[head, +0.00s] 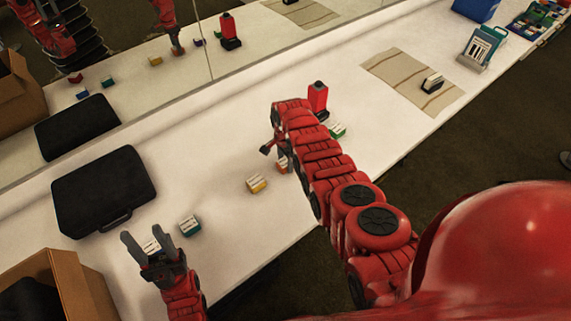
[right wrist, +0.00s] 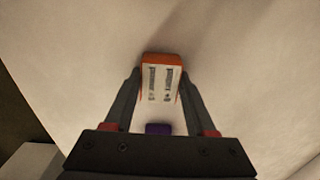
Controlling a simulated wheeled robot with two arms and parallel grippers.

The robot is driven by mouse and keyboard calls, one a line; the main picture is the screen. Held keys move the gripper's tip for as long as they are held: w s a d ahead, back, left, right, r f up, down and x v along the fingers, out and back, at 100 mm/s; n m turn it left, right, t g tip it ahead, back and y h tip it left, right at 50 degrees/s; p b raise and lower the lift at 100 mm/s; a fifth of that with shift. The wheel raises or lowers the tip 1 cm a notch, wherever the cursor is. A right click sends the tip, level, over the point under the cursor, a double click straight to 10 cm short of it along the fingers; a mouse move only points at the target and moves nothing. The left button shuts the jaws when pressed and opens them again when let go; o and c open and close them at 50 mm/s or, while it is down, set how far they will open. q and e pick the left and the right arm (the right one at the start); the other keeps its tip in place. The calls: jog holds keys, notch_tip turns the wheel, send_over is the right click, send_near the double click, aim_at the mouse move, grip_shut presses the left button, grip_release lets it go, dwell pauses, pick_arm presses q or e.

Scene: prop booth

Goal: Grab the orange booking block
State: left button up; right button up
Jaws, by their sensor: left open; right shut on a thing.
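The orange booking block (head: 283,168) is on the white table, partly hidden by my right arm in the head view. In the right wrist view the orange block (right wrist: 162,74) has a white face with dark print and sits between the two fingertips. My right gripper (right wrist: 160,88) is shut on it. In the head view my right gripper (head: 276,154) is mostly covered by its own arm. My left gripper (head: 144,234) is open at the lower left. A white-faced block (head: 151,246) shows between its fingers; I cannot tell whether they touch.
Nearby are a yellow block (head: 257,183), a teal block (head: 190,225), a green block (head: 337,130) and a red bottle-like thing (head: 318,98). A purple block (right wrist: 158,128) shows in the right wrist view. A black case (head: 103,190) and cardboard box (head: 84,290) stand left. A mirror runs behind.

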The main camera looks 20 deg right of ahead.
aim_at(286, 162)
grip_shut()
jog(key=shift+r, duration=0.15)
jog(key=shift+r, duration=0.65)
jog(key=shift+s+r+b, duration=0.1)
jog(key=shift+r+b, duration=0.55)
jog(key=shift+r, duration=0.25)
jog(key=s, duration=0.4)
jog(key=shift+s+a+r, duration=0.1)
jog(key=shift+s+r, duration=0.1)
jog(key=shift+s, duration=0.05)
jog(key=s+p, duration=0.1)
jog(key=s+r+p, duration=0.1)
jog(key=s+p, duration=0.1)
jog(key=p, duration=0.1)
jog(key=shift+s+a+r, duration=0.15)
jog(key=shift+s+r, duration=0.15)
jog(key=shift+s, duration=0.05)
jog(key=s+p, duration=0.2)
jog(key=s, duration=0.1)
jog(key=s+p, duration=0.2)
jog(key=s, duration=0.1)
jog(key=shift+s+a+f, duration=0.15)
jog(key=shift+s, duration=0.65)
